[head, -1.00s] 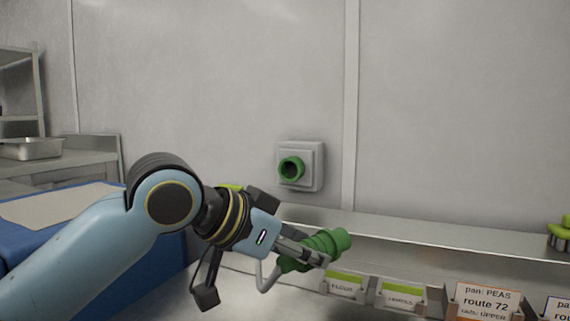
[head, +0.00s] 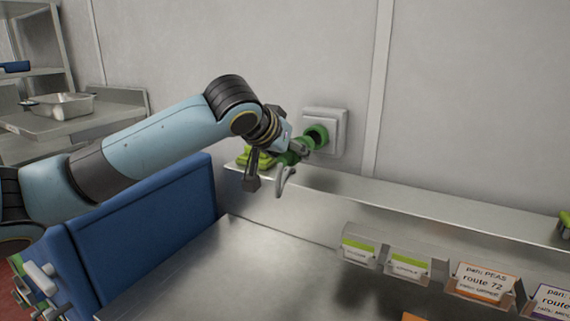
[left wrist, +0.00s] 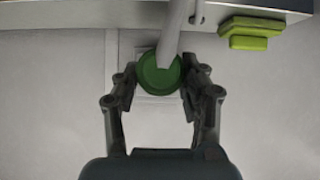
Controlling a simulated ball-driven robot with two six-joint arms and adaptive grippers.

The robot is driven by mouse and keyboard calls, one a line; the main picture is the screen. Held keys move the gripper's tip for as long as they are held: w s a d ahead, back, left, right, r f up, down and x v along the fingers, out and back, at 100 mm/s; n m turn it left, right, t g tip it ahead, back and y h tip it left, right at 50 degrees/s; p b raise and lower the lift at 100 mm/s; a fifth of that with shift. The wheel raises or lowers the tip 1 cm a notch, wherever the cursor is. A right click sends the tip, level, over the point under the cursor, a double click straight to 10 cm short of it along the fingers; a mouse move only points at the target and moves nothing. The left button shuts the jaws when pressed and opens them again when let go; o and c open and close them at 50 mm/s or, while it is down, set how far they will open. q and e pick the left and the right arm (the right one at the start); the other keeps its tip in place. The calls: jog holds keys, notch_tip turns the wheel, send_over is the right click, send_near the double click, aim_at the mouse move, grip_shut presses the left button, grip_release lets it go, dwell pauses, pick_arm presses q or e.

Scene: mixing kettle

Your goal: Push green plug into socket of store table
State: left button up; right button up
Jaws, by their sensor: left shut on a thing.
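My left gripper (head: 300,148) is shut on the green plug (head: 289,158), just in front of the wall socket. The socket is a pale square plate (head: 338,131) with a round green ring (head: 319,135) on the wall above the shelf. In the left wrist view the round green back of the plug (left wrist: 153,77) sits between the two fingers, with its grey cable running up. The pale plate (left wrist: 145,52) shows behind it. Whether the plug touches or enters the ring cannot be told. My right gripper is not in view.
A narrow steel shelf (head: 425,208) runs along the wall below the socket. A yellow-green object (head: 256,158) lies on it beside my gripper; it also shows in the left wrist view (left wrist: 250,32). A blue panel (head: 140,225) stands left.

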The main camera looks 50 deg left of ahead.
pick_arm(q)
jog(key=shift+w+a+f+b, duration=0.1)
jog(key=shift+w+a+b, duration=0.15)
jog(key=shift+w, duration=0.3)
jog(key=shift+w+a+f+b, duration=0.1)
jog(key=shift+w+b, duration=0.2)
jog(key=shift+w, duration=0.25)
jog(key=shift+r+p, duration=0.35)
jog(key=shift+p, duration=0.2)
jog(key=shift+w, duration=0.15)
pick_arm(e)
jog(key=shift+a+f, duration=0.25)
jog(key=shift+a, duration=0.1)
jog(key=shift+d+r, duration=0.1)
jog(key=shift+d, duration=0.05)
pick_arm(q)
jog(key=shift+p, duration=0.65)
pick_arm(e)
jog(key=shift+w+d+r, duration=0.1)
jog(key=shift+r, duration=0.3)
pick_arm(q)
jog(key=shift+w, duration=0.15)
